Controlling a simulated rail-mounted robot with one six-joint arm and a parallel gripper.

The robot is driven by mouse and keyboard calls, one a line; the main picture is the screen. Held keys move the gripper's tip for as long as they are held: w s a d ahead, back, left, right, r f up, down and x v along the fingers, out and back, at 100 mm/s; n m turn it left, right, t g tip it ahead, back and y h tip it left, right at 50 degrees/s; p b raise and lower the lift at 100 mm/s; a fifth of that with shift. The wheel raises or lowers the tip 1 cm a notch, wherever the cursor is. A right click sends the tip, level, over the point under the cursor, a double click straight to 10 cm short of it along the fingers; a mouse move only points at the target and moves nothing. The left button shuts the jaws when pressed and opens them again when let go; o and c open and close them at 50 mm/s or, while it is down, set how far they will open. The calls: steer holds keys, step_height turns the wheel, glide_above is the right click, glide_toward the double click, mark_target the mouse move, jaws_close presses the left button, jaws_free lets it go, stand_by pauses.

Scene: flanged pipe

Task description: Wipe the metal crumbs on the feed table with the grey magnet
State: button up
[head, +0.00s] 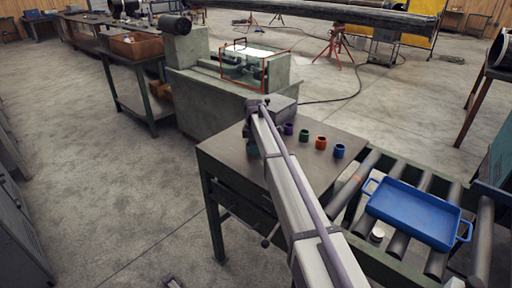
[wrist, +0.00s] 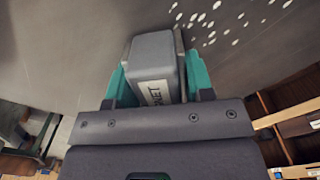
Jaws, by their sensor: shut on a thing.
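My gripper (wrist: 158,72) has teal fingers and is shut on the grey magnet (wrist: 152,48), a block with partly hidden lettering on its side. The metal crumbs (wrist: 201,17) show as small pale flecks on the dark table top in the wrist view, ahead and to the right of the magnet. The magnet is close over the table; I cannot tell whether it touches. The feed table (head: 222,150) is in the middle of the head view.
Purple, green (head: 304,135), orange (head: 321,142) and blue (head: 339,150) rings stand along the table's right side. A blue tray (head: 412,212) rests on the rollers at right. A grey machine (head: 225,95) stands behind the table. The table's left part is clear.

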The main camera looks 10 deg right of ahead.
steer(key=shift+s+d, duration=1.25)
steer(key=shift+s, duration=0.15)
steer(key=shift+s+d, duration=1.1)
steer(key=shift+s, duration=0.25)
steer(key=shift+s+d, duration=1.4)
steer(key=shift+s+a, duration=0.45)
steer(key=shift+a, duration=0.1)
steer(key=shift+w+a, duration=1.9)
steer(key=shift+w, duration=0.2)
steer(key=shift+w+a, duration=1.85)
steer(key=shift+w, duration=0.25)
steer(key=shift+r, duration=0.1)
steer(key=shift+s+d+f, duration=0.2)
steer(key=shift+s+d, duration=1)
steer(key=shift+s, duration=0.2)
steer(key=shift+s+d+r, duration=0.1)
steer(key=shift+s+d, duration=2.45)
steer(key=shift+s, duration=0.25)
step_height(320, 180, up, 6)
steer(key=p, duration=0.6)
steer(key=shift+w, duration=0.1)
